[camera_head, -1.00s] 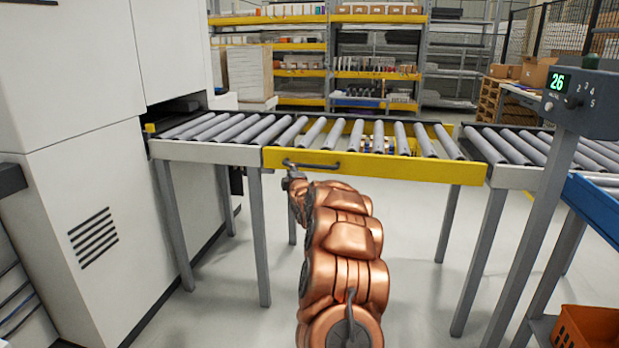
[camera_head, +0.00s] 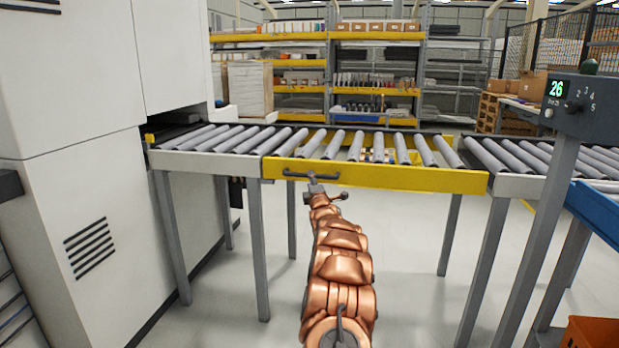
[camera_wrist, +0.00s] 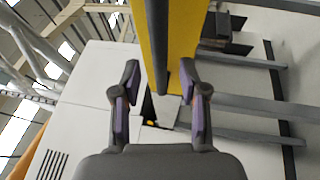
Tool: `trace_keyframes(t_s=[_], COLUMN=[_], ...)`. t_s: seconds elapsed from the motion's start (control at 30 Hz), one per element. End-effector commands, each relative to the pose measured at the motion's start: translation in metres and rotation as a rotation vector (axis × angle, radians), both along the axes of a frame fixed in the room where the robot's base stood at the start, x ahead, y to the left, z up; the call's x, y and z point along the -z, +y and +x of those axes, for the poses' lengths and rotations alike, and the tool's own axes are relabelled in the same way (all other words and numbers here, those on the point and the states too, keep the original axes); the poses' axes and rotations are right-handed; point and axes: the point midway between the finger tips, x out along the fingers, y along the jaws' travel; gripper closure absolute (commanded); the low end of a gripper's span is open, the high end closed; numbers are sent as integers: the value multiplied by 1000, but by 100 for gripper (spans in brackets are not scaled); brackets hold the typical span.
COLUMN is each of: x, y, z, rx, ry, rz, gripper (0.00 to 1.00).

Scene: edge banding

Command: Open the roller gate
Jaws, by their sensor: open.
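The roller gate is the yellow-framed conveyor section (camera_head: 410,178). It lies level, in line with the grey roller sections on both sides. A dark bar handle (camera_head: 300,174) is on its front yellow beam, near the left end. My gripper (camera_head: 322,188) is at the front of the beam, just below the handle's right part. In the wrist view, my open gripper (camera_wrist: 160,75) has one finger on each side of the dark handle bar (camera_wrist: 157,40), with the yellow beam (camera_wrist: 188,30) just behind. I cannot tell whether either finger touches the bar.
A white machine (camera_head: 70,200) stands at the left of the conveyor. A control post with a display (camera_head: 585,105) and a blue-edged table (camera_head: 597,212) stand at the right. An orange crate (camera_head: 592,332) is at the lower right. Floor under the gate is clear.

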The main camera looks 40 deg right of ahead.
Motion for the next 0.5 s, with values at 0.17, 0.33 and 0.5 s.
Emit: trace_keyframes(t_s=[0.17, 0.33, 0.5], x=[-1, -5, -4], y=[-7, -13, -18], z=[11, 19, 26], rx=[0, 1, 2], ry=[1, 0, 4], rz=[-2, -4, -2], gripper=[57, 57, 57])
